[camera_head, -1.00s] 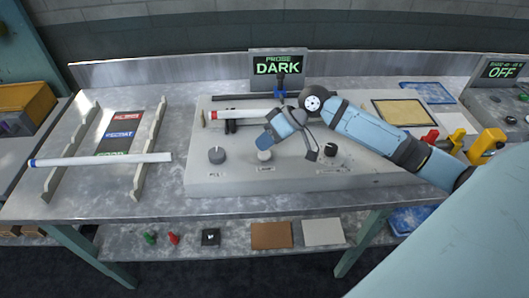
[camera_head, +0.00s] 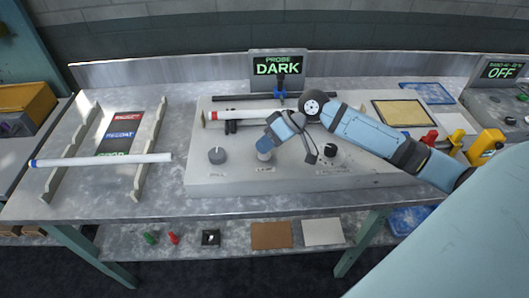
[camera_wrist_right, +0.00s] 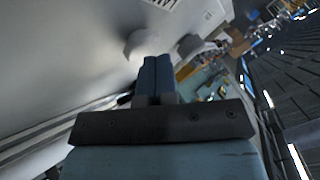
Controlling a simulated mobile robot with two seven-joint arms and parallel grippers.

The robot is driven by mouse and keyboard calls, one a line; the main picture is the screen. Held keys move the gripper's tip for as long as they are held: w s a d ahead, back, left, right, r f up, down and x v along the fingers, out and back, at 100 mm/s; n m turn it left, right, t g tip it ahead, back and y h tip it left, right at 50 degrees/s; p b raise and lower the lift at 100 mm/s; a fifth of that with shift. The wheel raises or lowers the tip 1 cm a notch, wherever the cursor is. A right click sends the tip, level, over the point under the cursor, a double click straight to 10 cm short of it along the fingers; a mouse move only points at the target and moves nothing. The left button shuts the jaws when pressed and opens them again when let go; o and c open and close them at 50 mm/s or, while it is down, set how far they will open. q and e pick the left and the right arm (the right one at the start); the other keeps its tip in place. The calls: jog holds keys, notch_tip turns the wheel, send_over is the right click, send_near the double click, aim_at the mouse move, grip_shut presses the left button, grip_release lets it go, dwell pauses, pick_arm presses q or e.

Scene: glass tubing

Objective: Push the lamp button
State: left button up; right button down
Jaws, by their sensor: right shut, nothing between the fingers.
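The lamp button (camera_head: 264,155) is a pale round button on the front of the grey console, above a small label. My right gripper (camera_head: 265,145) is shut and empty, its blue fingertips pointing down right at the button. The fingers partly hide the button, and I cannot tell whether they touch it or whether it is pressed. In the right wrist view the shut fingers (camera_wrist_right: 157,70) point at a pale round shape (camera_wrist_right: 148,41), apparently the button. The probe display (camera_head: 278,67) reads DARK. My left gripper is not in view.
A grey knob (camera_head: 216,155) stands left of the button and a dark-topped knob (camera_head: 330,150) right of it. A white tube (camera_head: 245,114) lies across supports behind. Another white tube (camera_head: 100,160) rests on a rack at left. Red and yellow clamps (camera_head: 487,142) stand at right.

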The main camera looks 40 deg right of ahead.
jog(key=shift+f, duration=0.25)
dwell(0.4)
jog(key=shift+r, duration=0.1)
jog(key=shift+r+p, duration=0.6)
jog(key=shift+p, duration=0.35)
jog(key=shift+r+p, duration=0.35)
notch_tip(320, 180, up, 5)
jog(key=p, duration=0.6)
jog(key=shift+r, duration=0.2)
